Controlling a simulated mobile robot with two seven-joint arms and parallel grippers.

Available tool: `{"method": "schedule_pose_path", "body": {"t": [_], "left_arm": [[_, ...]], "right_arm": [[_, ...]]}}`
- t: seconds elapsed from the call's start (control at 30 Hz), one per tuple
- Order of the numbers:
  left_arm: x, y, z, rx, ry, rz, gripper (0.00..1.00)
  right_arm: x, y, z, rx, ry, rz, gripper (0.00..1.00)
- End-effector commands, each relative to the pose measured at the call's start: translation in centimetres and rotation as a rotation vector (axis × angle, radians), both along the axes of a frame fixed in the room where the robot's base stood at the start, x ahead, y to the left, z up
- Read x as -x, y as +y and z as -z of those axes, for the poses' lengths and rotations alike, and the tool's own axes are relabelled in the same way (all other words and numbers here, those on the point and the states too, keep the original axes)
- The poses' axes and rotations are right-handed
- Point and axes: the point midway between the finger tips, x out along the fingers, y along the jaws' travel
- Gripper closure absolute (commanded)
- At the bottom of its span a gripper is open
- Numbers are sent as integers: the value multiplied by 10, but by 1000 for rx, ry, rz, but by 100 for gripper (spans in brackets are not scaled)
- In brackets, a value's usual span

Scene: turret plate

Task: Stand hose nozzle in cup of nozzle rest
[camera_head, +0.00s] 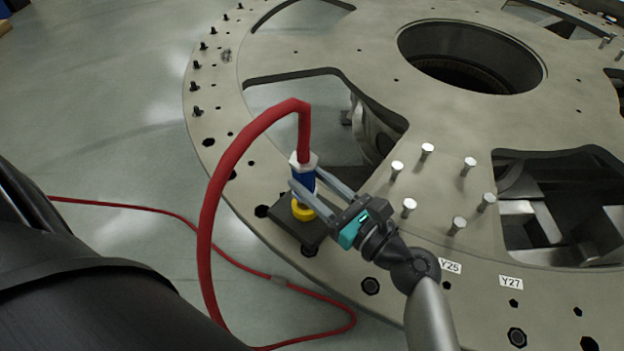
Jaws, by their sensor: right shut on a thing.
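The hose nozzle (302,179) has a blue body with a pale hex collar on top, where the red hose (216,180) joins it. It looks upright. My right gripper (304,193) is shut on the nozzle, one finger on each side of the blue body. Below it is the nozzle rest, a dark square block (287,224) on the plate's rim with a yellow ring (303,213) at the nozzle's lower end. The fingers partly hide this spot, so I cannot tell whether the nozzle is inside a cup. My left gripper is not in view.
The round turret plate (330,50) has large cutouts and a central hole. Several upright silver pins (409,205) stand close to the right of my right gripper. The red hose loops down past the plate's edge to the floor (100,120).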

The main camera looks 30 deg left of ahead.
Motion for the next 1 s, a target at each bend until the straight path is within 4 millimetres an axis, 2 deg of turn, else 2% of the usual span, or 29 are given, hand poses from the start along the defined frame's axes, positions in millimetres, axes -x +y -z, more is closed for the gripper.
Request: {"method": "schedule_pose_path", "body": {"t": [1.0], "left_arm": [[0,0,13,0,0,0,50]], "right_arm": [[0,0,15,-3,0,0,100]]}}
